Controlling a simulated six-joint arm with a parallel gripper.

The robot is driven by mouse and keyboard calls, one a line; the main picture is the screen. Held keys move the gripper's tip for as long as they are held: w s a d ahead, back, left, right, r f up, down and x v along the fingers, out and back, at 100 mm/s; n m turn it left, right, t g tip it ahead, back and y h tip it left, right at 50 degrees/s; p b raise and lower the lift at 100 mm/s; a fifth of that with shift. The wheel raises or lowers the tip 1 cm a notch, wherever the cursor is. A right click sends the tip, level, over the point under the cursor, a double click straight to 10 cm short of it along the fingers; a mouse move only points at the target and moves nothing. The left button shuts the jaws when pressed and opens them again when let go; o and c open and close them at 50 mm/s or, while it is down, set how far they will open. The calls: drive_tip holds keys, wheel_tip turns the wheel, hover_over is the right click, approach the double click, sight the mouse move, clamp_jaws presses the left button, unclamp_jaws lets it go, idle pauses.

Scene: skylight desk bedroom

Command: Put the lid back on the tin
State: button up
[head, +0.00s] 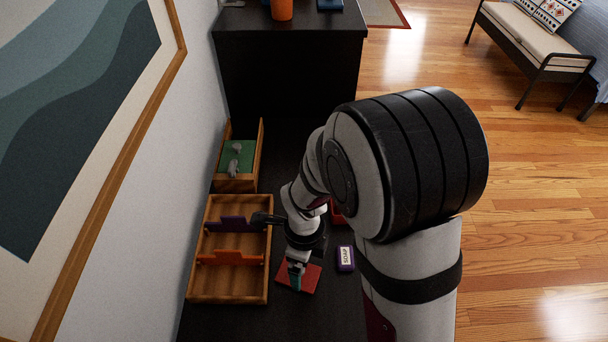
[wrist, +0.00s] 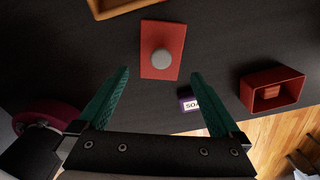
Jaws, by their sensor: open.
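The lid (wrist: 150,70) is a flat red rectangle with a round grey knob (wrist: 162,59) in its middle. It lies on the dark desk, and in the head view the lid (head: 308,277) is partly covered by my gripper. My gripper (wrist: 160,73) is open and empty. Its teal fingers point toward the lid, with the knob in line with the gap, just beyond the tips. The tin (wrist: 290,91) is an open red box with a small orange-red block inside. In the head view the tin (head: 337,218) is mostly hidden behind my arm.
A purple soap box (head: 345,258) lies right of the lid; it is partly behind a finger in the wrist view. A wooden tray (head: 228,298) with purple and orange dividers stands left of the lid. A green-floored wooden box (head: 237,184) holding grey items stands behind it.

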sight(304, 271)
wheel_tip(304, 271, down, 6)
drive_tip(key=shift+r, duration=0.25)
drive_tip(key=c, duration=1.2)
drive_tip(key=shift+o, duration=0.2)
drive_tip(key=shift+r, duration=2.25)
drive_tip(key=shift+w, duration=0.1)
drive_tip(key=w+d+r+n, duration=0.3)
drive_tip(key=w+d+n, duration=0.2)
drive_tip(key=w+n, duration=0.4)
drive_tip(key=w+d+r+n, duration=0.4)
drive_tip(key=w+n, duration=0.6)
drive_tip(key=n, duration=0.3)
drive_tip(key=shift+w+d+n, duration=0.25)
drive_tip(key=shift+d+n, duration=0.05)
drive_tip(key=shift+d, duration=0.1)
